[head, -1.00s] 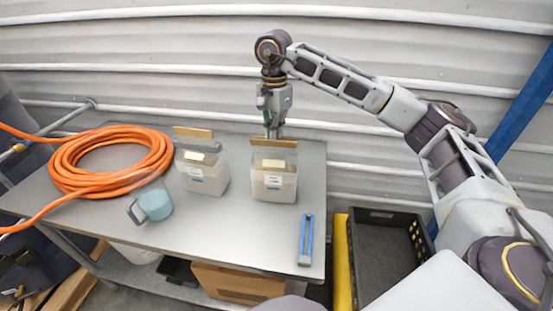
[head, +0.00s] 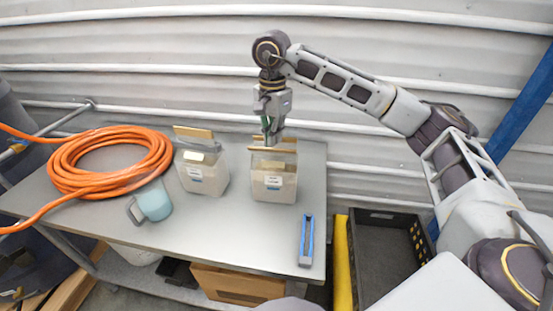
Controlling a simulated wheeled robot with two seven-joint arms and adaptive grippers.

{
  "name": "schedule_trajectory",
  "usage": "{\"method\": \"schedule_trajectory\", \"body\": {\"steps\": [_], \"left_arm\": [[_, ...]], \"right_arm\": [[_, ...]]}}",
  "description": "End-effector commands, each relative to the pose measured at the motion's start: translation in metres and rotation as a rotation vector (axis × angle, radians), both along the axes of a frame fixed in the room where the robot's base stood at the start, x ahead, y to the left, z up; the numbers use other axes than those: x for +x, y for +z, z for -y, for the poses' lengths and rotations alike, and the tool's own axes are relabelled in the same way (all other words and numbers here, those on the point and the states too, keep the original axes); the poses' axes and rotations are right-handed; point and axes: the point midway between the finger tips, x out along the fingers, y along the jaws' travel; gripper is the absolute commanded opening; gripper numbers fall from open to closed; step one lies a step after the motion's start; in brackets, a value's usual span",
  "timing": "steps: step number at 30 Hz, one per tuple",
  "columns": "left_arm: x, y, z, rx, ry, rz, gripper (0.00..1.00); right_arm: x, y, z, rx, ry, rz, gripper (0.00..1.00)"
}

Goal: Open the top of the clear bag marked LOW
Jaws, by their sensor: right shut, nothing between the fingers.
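Two clear bags with pale contents and small white labels stand upright on the metal table; the label words are too small to read, so I cannot tell which is LOW. The right bag (head: 283,189) has tan strips along its top, with a gap between a back strip and a front strip. The left bag (head: 207,184) has one tan strip (head: 194,132) standing at its top. My right gripper (head: 270,141) is shut and empty, pointing down at the top of the right bag; whether it touches the strips is unclear. My left gripper is out of view.
A coiled orange hose (head: 68,165) lies on the table (head: 235,235) at left, with a light blue mug (head: 155,205) in front. A blue and grey tool (head: 306,240) lies near the right front edge. A black crate (head: 385,265) stands right of the table.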

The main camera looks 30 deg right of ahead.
Motion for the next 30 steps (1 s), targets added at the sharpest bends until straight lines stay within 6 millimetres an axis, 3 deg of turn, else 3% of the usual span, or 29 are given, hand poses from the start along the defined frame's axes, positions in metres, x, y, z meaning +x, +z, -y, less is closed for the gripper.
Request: {"method": "schedule_trajectory", "body": {"steps": [30], "left_arm": [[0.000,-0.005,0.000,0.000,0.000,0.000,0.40]], "right_arm": [[-0.013,-0.002,-0.009,0.000,0.002,0.000,0.00]]}}
